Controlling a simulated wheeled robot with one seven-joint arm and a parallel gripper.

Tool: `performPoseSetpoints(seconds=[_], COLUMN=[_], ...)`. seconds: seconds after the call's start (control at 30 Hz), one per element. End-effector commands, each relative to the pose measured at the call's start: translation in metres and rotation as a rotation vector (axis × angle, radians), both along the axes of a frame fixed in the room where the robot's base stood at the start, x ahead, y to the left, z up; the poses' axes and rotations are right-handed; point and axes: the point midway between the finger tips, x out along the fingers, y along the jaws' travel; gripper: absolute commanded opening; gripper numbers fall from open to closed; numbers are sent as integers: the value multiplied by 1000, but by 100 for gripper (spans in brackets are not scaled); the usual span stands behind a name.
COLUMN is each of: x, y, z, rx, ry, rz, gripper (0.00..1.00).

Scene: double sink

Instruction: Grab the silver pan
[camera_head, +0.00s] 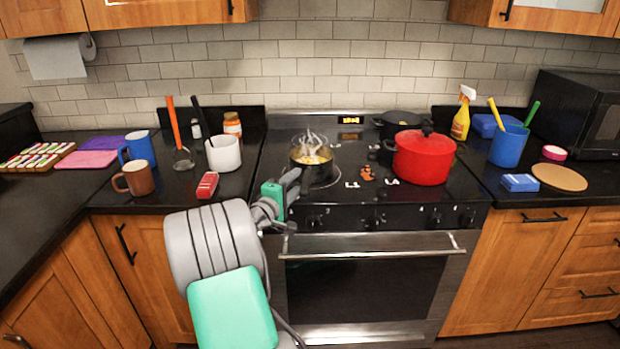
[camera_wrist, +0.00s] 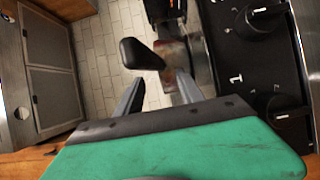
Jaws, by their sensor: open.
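The pan (camera_head: 312,173), dark with a shiny rim, stands on the front left burner of the stove, with yellowish food and steam in it. My gripper (camera_head: 287,182), with a green part behind its fingers, is just left of the pan at the stove's front left corner. In the wrist view my gripper (camera_wrist: 160,92) has its two grey fingers apart. A black rounded piece (camera_wrist: 140,53) shows near the fingertips; it looks like a handle end, but I cannot tell whether it lies between the fingers. The pan's handle is not clear in the head view.
A red lidded pot (camera_head: 424,158) stands right of the pan, and a dark pot (camera_head: 398,122) behind it. The stove (camera_head: 345,205) has knobs and an oven handle along its front. A white crock (camera_head: 224,153) and red item (camera_head: 207,186) are on the left counter.

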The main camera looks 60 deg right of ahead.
Motion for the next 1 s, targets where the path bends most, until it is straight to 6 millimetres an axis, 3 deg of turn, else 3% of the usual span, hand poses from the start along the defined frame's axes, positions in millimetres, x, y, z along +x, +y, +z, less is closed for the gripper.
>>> performPoseSetpoints(seconds=[0.43,0.7,1.0], x=[-2,-1,-1], y=[-70,-74,-74], z=[-1,-1,-1], rx=[-5,-5,-5], ry=[1,0,-1], rz=[-3,1,1], gripper=[45,44,19])
